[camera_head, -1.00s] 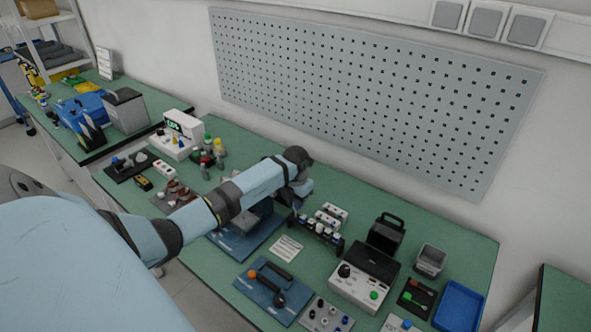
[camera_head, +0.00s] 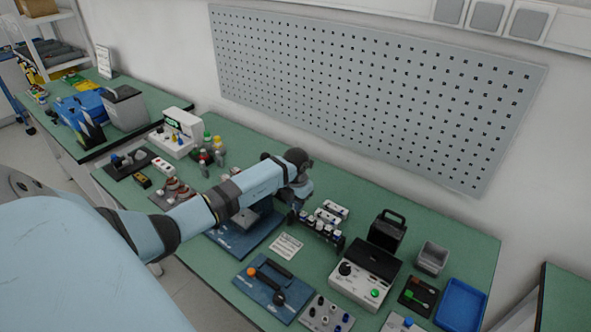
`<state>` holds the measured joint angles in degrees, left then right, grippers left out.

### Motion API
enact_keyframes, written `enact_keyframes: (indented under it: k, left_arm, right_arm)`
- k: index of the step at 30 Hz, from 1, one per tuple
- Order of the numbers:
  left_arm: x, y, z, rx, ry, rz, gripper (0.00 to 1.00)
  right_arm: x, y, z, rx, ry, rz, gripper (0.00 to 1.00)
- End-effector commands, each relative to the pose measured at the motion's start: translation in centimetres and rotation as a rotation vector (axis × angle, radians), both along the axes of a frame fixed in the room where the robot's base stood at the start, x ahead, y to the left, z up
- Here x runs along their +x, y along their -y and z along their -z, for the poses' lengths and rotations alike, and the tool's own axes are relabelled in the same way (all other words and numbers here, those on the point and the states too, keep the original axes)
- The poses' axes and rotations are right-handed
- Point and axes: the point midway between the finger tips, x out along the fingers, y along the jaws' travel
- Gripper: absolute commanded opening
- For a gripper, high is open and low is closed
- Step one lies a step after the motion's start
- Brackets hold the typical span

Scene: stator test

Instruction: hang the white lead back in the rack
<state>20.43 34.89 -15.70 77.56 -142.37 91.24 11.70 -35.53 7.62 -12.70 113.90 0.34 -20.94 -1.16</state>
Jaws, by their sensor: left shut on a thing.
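My left arm reaches across the green bench from the left, and its wrist bends down at the rack's left end. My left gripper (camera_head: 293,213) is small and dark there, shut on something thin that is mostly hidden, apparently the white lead. The lead's own outline cannot be made out. The dark rack (camera_head: 322,232) stands just right of the gripper, with several leads with white and blue parts along it. I cannot tell whether the held lead touches the rack. My right gripper is not in view.
White blocks (camera_head: 334,209) sit behind the rack. A white card (camera_head: 286,246), a blue plate with a black handle (camera_head: 262,290), a tester with a black lid (camera_head: 362,285) and a black caddy (camera_head: 387,230) are close by. A blue tray (camera_head: 461,305) lies at right.

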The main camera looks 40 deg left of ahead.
Motion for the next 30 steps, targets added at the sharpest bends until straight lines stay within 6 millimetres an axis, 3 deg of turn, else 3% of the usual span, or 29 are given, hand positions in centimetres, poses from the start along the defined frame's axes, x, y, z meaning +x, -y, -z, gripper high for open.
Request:
enact_keyframes:
  k: [30]
  left_arm:
    - [0.0,-0.1,2.7,0.001,0.0,-0.002,0.0]
  right_arm:
    - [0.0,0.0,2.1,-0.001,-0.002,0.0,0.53]
